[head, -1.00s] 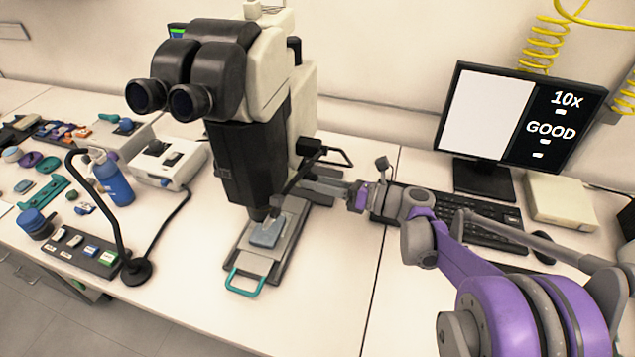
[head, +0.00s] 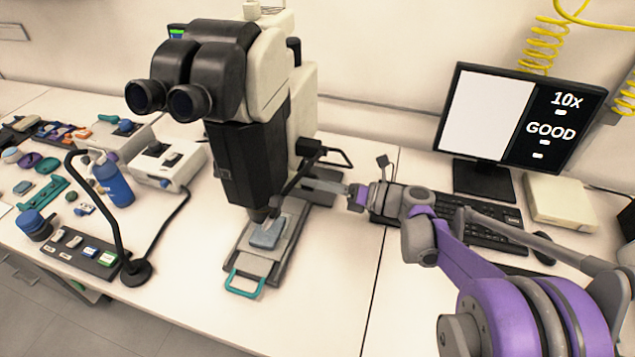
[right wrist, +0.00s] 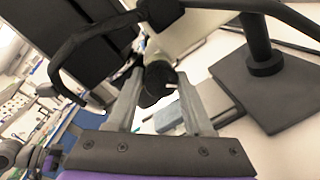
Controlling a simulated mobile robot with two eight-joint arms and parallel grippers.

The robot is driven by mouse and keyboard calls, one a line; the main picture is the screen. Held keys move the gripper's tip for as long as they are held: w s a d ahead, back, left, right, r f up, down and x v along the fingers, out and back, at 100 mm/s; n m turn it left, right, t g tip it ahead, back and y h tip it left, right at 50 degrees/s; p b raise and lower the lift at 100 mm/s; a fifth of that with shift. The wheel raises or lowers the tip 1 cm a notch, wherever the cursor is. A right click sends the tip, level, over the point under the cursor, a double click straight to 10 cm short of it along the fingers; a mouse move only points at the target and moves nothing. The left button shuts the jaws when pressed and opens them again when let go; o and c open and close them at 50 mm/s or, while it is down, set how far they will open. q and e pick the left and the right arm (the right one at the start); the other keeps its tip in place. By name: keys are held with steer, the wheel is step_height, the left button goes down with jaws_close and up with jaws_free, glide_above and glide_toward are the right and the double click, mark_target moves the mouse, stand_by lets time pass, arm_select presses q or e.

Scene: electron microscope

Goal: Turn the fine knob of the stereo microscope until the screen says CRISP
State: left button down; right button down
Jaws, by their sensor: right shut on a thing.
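The stereo microscope (head: 235,165), black and cream, stands on the bench with its twin eyepieces facing left. My right gripper (head: 325,185) reaches in from the right at the lower side of the column. In the right wrist view its two fingers (right wrist: 160,85) are closed about a dark round knob (right wrist: 157,76), which seems to be the fine knob. The knob is hidden in the head view. The monitor (head: 530,115) reads "10x" and "GOOD" beside a plain white panel. My left gripper is not in view.
A grey-blue block (head: 268,233) lies on the microscope's base plate, which has a teal handle (head: 245,284). A black bent rod (head: 325,152) juts out just above my right gripper. A keyboard (head: 480,222) lies under my right arm. The bench front centre is clear.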

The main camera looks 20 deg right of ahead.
steer(key=shift+c, duration=1.4)
jaws_free()
steer(key=shift+d, duration=0.1)
steer(key=v, duration=1)
steer(key=shift+s+d, duration=0.2)
steer(key=shift+d, duration=0.05)
